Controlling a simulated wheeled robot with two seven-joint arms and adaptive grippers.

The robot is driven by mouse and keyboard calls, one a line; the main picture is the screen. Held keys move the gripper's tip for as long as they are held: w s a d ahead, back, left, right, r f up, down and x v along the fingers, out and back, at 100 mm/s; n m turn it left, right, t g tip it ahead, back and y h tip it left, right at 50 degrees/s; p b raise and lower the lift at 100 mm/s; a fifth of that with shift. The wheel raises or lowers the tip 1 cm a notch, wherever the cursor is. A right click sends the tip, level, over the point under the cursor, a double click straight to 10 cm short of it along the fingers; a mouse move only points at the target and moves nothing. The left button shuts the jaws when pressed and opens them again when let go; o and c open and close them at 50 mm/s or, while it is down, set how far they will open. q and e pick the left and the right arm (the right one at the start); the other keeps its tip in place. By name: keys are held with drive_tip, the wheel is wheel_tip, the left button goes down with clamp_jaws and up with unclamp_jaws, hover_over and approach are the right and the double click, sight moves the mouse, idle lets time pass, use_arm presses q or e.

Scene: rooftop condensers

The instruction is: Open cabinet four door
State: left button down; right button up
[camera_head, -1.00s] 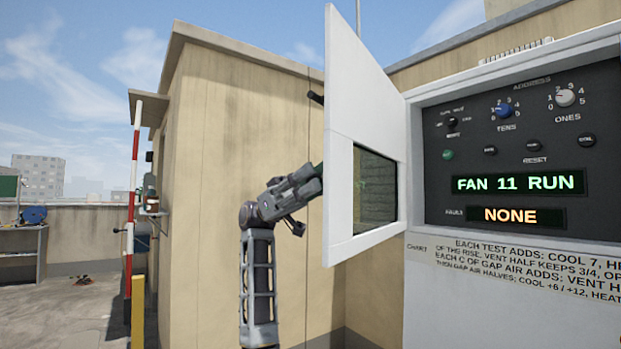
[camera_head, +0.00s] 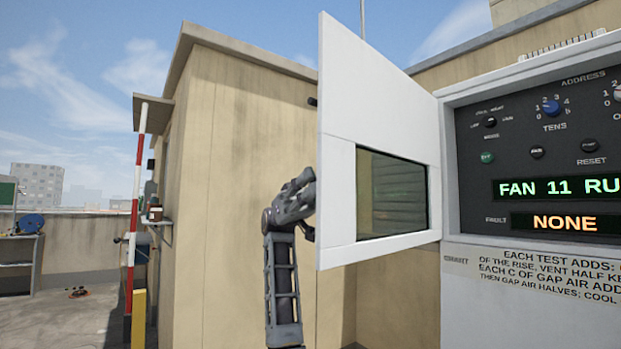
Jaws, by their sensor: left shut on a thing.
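The white cabinet door (camera_head: 337,180) stands swung out from the left side of the cabinet (camera_head: 540,310), with a dark window (camera_head: 392,195) in its lower part. No number four shows on the door or cabinet. My left gripper (camera_head: 309,190) is at the door's left edge, partly behind it, shut on the door. The edge hides the fingertips and whatever part of the door they hold. The cabinet's dark control panel (camera_head: 530,165) is exposed, with displays reading "FAN 11 RU", cut off by the frame, and "NONE". My right gripper is not in view.
A beige rooftop housing (camera_head: 235,180) stands close behind my left arm. A red-and-white striped pole (camera_head: 135,215) and a yellow post (camera_head: 138,318) stand to its left. A shelf (camera_head: 22,262) is at the far left, with open floor before it.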

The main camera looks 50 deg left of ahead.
use_arm(q)
drive_tip(key=shift+a+f, duration=0.15)
drive_tip(key=shift+a, duration=0.35)
drive_tip(key=c, duration=1.1)
unclamp_jaws()
drive_tip(key=shift+c, duration=0.2)
drive_tip(key=shift+s+a, duration=0.1)
drive_tip(key=v, duration=1.1)
drive_tip(key=shift+a, duration=0.35)
drive_tip(key=shift+f, duration=0.15)
